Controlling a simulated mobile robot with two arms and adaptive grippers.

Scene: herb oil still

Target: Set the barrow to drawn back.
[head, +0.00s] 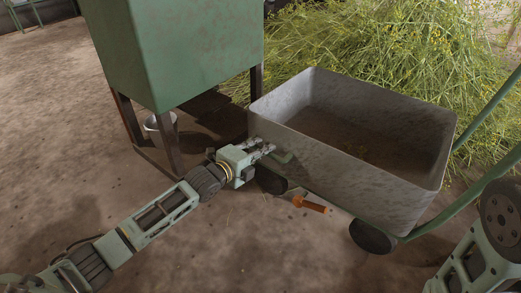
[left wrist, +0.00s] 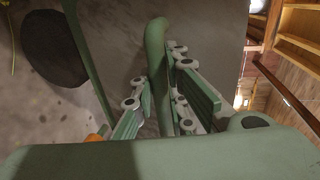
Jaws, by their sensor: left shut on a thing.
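The barrow (head: 345,170) is a grey, worn tub with dark wheels and green tube handles rising at the right. It stands beside the green box on legs, in front of the plant heap. My left gripper (head: 266,150) is at the barrow's near left side, by a small green grip (head: 282,157) on the tub wall. In the left wrist view my left gripper (left wrist: 160,78) is shut on this upright green grip (left wrist: 157,45), with a finger on each side. My right gripper is out of view; only part of my right arm shows at lower right.
The green box (head: 175,50) stands on dark legs at upper left, with a metal bucket (head: 161,124) under it. A heap of yellow-flowered herbs (head: 385,55) lies behind the barrow. An orange object (head: 311,204) shows low beside the barrow. The floor at left is clear.

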